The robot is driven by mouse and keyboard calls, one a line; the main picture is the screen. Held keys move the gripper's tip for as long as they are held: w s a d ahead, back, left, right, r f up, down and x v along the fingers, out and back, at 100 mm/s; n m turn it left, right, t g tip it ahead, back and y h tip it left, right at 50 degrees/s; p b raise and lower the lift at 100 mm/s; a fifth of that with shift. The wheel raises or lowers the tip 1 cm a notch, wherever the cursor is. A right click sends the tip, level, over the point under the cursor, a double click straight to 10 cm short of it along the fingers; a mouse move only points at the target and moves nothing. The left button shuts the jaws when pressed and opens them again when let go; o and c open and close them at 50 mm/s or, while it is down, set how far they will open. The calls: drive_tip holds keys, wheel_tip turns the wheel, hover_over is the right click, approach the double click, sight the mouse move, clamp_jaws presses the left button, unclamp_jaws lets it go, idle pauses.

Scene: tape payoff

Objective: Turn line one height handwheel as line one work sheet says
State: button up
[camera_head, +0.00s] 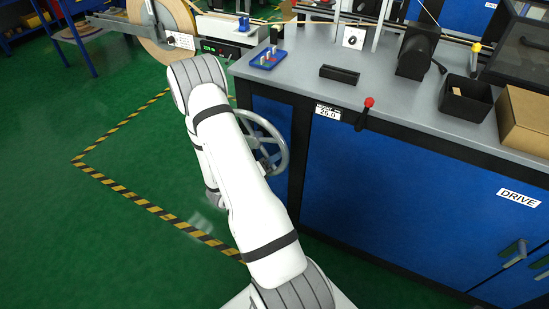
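A grey spoked handwheel (282,150) stands at the left end of the blue bench cabinet. My white arm covers its left part. A white label (327,112) on the bench edge, right of the wheel, reads 26.0 under a small word that looks like "HEIGHT". My forearm folds down behind my upper arm, left of the wheel. My gripper is hidden there, so I cannot see whether it touches the wheel. I can make out no readable work sheet.
A red-knobbed lever (367,107) sticks out from the bench front. A large tape reel (158,28) and a unit with a green display (222,47) are at the back left. A black bin (465,98) and cardboard box (525,120) sit on the right. Green floor is open at left.

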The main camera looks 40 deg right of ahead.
drive_tip(key=shift+c, duration=0.6)
clamp_jaws()
